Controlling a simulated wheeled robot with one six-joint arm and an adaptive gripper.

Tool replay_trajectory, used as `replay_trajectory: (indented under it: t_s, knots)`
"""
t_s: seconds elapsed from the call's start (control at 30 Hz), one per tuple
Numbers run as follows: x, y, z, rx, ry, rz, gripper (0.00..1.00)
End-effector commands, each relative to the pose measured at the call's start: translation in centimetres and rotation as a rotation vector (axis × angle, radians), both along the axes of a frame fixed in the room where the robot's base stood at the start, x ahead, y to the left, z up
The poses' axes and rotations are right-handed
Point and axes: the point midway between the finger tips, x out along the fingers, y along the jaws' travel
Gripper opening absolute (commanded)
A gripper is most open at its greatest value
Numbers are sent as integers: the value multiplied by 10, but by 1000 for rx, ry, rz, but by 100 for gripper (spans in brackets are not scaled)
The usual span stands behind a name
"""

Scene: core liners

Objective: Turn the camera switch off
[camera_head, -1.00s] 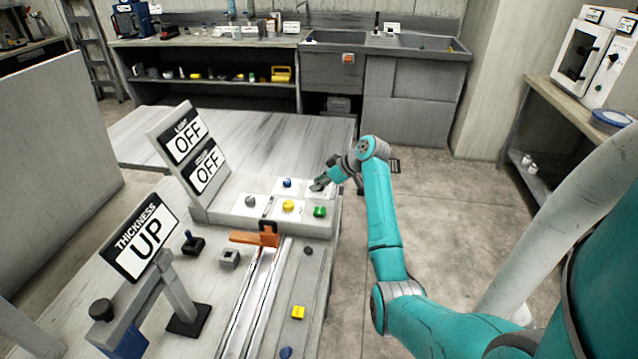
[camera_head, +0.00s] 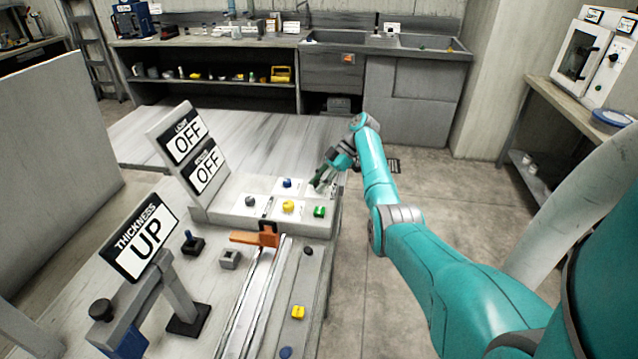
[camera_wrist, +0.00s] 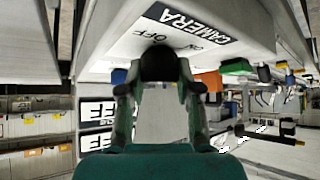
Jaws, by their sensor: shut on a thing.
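The camera switch (camera_wrist: 158,62) is a dark rounded knob on a pale panel, in the wrist view. A black CAMERA label (camera_wrist: 187,22) and the words ON and OFF are beside it. My gripper (camera_wrist: 157,78) is shut on this knob, its two fingers on either side. Which word the knob points to is hidden. In the head view my gripper (camera_head: 322,181) is at the right end of the pale switch panel (camera_head: 240,215) and covers most of the switch.
Blue (camera_head: 287,183), yellow (camera_head: 288,206), green (camera_head: 319,211) and grey (camera_head: 250,201) knobs sit close by on the panel. Two OFF signs (camera_head: 187,143) stand behind left, with a THICKNESS UP sign (camera_head: 148,235) in front. An orange clamp (camera_head: 255,239) is nearby. Floor right of the table is clear.

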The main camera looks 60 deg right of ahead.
Motion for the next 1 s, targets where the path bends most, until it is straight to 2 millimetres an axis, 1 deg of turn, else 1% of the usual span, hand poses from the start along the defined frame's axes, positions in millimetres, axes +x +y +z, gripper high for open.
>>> replay_trajectory:
  t_s: [0.2,0.4,0.93,0.97,1.0]
  knots:
    - [0,0,-1,2,3,88,0]
    - [0,-1,-2,1,3,133,0]
    - [0,-1,-2,-2,1,148,0]
    - [0,-1,-2,-2,1,148,36]
    - [0,-1,-2,-2,1,148,46]
